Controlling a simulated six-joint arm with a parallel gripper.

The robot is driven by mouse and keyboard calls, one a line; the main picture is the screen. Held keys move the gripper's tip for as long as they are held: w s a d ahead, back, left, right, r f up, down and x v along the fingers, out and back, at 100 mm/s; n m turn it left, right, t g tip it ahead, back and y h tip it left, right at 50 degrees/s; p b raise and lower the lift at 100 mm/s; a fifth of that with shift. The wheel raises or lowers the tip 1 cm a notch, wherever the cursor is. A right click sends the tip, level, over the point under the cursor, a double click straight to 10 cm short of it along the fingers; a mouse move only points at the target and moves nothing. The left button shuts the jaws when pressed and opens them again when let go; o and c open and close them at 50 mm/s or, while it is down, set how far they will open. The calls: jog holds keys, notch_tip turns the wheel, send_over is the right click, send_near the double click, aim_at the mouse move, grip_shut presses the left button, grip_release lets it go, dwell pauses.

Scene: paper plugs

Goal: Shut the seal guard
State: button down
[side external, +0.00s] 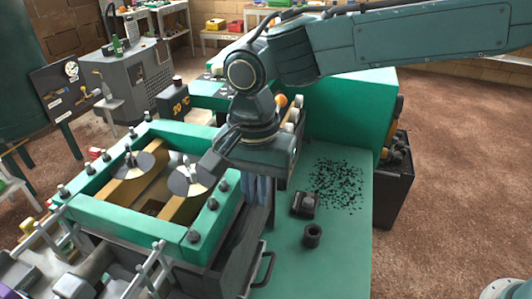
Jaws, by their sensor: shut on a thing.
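My gripper (258,188) points down at the right side of a green-rimmed open box (172,241). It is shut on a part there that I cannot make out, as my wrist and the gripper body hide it. I cannot tell for sure which part is the seal guard. Inside the box are two tan bars (182,210), each below a silver cone-shaped disc. The left disc (131,166) is clear of my arm. The right disc (187,180) is close to a dark angled piece beside my wrist.
A green bench top (335,262) to the right carries black granules (339,186), a small dark block (304,204) and a dark ring (312,236). A dark handle (265,270) sticks out at the box's front right. Grey rails (66,232) stand at the left.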

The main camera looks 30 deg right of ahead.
jog(key=shift+s+r, duration=0.1)
jog(key=shift+r, duration=0.35)
dwell(0.4)
jog(key=c, duration=1.6)
grip_release()
jog(key=shift+c, duration=0.2)
jog(key=shift+r, duration=0.2)
jog(key=shift+r, duration=3.25)
jog(key=shift+d+r, duration=0.1)
jog(key=shift+d, duration=0.05)
